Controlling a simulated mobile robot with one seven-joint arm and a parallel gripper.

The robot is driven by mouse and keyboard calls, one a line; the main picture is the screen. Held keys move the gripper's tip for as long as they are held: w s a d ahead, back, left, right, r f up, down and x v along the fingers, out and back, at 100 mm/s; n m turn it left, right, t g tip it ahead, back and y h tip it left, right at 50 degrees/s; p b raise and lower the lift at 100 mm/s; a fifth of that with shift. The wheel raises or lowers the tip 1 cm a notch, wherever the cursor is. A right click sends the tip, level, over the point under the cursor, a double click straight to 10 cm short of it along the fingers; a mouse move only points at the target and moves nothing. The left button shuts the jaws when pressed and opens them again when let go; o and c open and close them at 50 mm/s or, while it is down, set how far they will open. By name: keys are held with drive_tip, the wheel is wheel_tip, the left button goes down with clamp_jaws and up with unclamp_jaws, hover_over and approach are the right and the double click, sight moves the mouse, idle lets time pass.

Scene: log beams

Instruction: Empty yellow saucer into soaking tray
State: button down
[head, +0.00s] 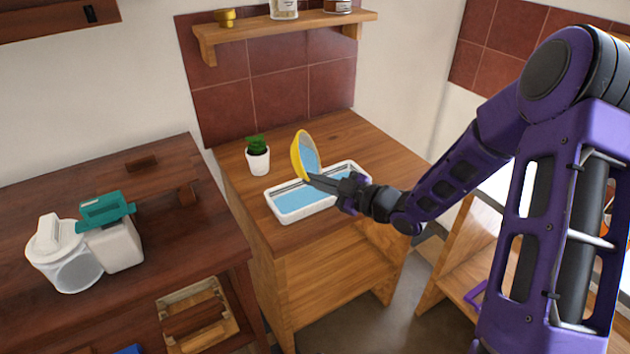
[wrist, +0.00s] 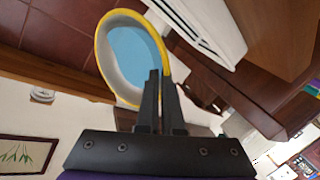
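The yellow saucer (head: 296,160) is a deep oval dish with a yellow outer side and a pale inside holding blue liquid. In the wrist view the gripper fingers (wrist: 161,100) pinch the yellow rim, and blue still shows inside the saucer (wrist: 99,52). No stream of liquid is visible.
A potted plant (head: 258,158) stands left of the tray on the wooden cabinet top (head: 345,130). A shelf (head: 290,27) with jars is on the wall above. A darker table (head: 175,240) at left holds a white canister (head: 65,262) and a teal-topped container (head: 116,245).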

drive_tip(key=shift+d+f+b, duration=0.1)
drive_tip(key=shift+b, duration=0.35)
